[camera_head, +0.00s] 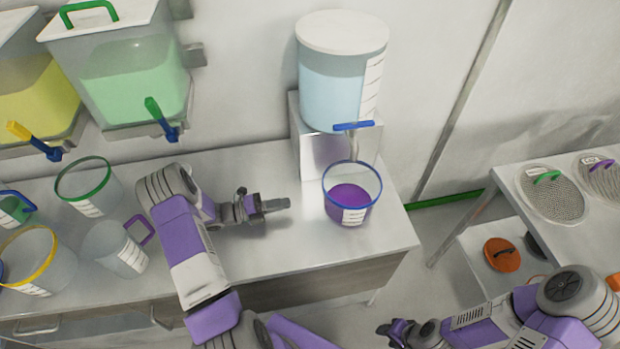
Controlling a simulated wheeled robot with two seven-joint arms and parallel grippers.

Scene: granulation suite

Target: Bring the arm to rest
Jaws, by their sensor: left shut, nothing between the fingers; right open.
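My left arm (190,240) reaches in over the bench from the bottom. My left gripper (276,205) is shut and empty above the bench, pointing right. It is apart from a clear bucket with a blue rim (371,188) that holds purple contents and stands to its right. My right arm (480,325) is at the bottom right, off the bench. My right gripper (388,330) is open, low in the gap in front of the bench; its fingertips are small in this view.
A tank of pale blue liquid (330,85) with a blue-handled tap stands behind the bucket. Green-rimmed (84,180) and yellow-rimmed (30,255) buckets and a purple-handled jug (112,250) crowd the left. Sieves (552,195) lie on the right table. Bare bench (290,250) lies in front of my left gripper.

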